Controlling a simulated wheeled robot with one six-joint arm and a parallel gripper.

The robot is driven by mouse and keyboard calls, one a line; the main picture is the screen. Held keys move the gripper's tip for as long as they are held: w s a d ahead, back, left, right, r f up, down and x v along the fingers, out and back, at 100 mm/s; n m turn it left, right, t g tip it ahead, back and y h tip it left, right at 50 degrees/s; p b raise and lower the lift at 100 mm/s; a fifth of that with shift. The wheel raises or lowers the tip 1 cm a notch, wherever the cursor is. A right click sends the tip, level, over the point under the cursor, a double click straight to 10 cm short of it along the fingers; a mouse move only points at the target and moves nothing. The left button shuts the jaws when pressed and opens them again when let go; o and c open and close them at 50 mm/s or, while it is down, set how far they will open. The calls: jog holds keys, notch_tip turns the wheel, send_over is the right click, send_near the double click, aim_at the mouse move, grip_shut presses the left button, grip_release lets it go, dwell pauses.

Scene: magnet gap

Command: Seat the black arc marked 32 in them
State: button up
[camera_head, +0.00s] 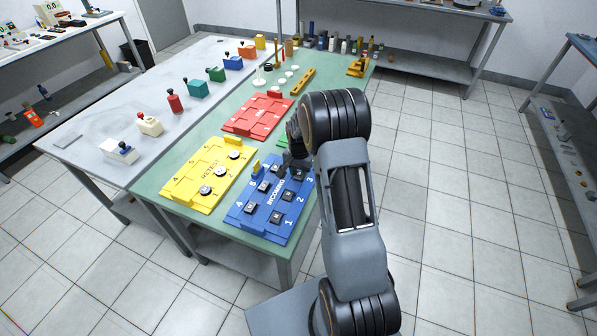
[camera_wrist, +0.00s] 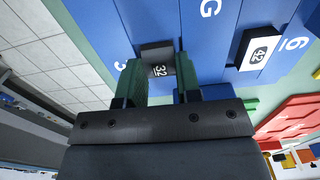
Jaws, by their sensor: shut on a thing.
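The black arc marked 32 (camera_wrist: 158,58) shows in the wrist view between the green fingertips of my gripper (camera_wrist: 160,84). My gripper is shut on it. The arc is at the blue INCOMING board (camera_wrist: 225,75), near the printed 3; I cannot tell whether it touches the board. In the head view my gripper (camera_head: 296,158) is over the far right corner of the blue board (camera_head: 250,232), and the arc there is largely hidden by it.
A piece marked 42 (camera_wrist: 257,48) sits near the 6. Several other black pieces lie on the blue board. A yellow RETEST board (camera_head: 190,190) is to its left, a red board (camera_head: 245,122) behind. Coloured fixtures line the grey bench (camera_head: 110,105).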

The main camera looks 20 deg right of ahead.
jog(key=shift+f, duration=0.2)
dwell(0.4)
jog(key=o, duration=0.9)
jog(key=c, duration=0.5)
jog(key=shift+o, duration=0.2)
jog(key=shift+r, duration=0.15)
jog(key=shift+r+p, duration=1.3)
jog(key=shift+r, duration=0.85)
